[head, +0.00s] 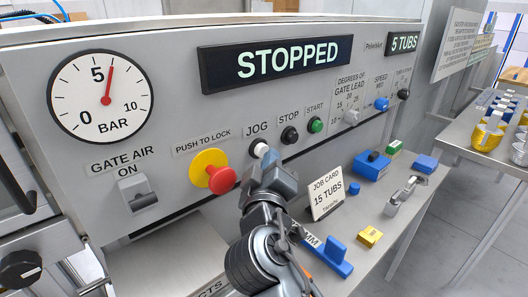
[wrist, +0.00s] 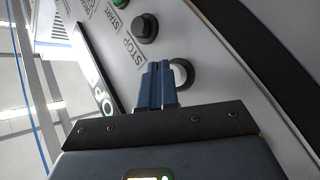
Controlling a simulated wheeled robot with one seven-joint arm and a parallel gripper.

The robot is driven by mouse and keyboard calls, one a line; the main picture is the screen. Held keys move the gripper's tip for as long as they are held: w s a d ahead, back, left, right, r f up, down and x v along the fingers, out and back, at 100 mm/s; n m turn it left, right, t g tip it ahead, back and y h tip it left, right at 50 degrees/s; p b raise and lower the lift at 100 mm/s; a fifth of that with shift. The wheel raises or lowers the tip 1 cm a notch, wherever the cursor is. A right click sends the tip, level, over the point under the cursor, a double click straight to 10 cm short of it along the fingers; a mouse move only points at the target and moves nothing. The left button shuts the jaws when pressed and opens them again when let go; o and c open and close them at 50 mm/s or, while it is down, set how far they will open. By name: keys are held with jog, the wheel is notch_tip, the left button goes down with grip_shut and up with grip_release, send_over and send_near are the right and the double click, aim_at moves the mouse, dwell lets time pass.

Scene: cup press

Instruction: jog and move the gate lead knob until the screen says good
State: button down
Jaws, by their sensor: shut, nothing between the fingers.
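My gripper (head: 275,172) is shut and empty, with its fingertips at the white JOG button (head: 259,149) on the grey panel. In the wrist view the closed fingers (wrist: 158,75) are right beside the white button (wrist: 181,72); I cannot tell whether they touch or press it. The screen (head: 276,62) reads STOPPED. A smaller display (head: 404,43) reads 5 TUBS. The grey gate lead knob (head: 351,117) sits under "DEGREES OF GATE LEAD", with marks including 10, 15, 20 and 25. My gripper is to the left of this knob and apart from it.
The black STOP button (head: 289,135) and green START button (head: 315,125) are right of JOG. A red push-to-lock button (head: 221,179) is on the left. Below, a job card (head: 327,193) reads 15 TUBS, among blue and yellow blocks on the shelf.

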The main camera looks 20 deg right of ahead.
jog(key=shift+w+a, duration=0.15)
jog(key=shift+w, duration=0.3)
dwell(0.4)
jog(key=shift+s, duration=0.15)
jog(key=shift+s+d, duration=0.3)
jog(key=shift+s, duration=0.5)
jog(key=shift+s+d, duration=0.25)
jog(key=shift+s, duration=0.55)
jog(key=shift+s+d, duration=0.25)
jog(key=shift+s, duration=0.55)
jog(key=shift+s+d, duration=0.25)
jog(key=shift+s, duration=0.55)
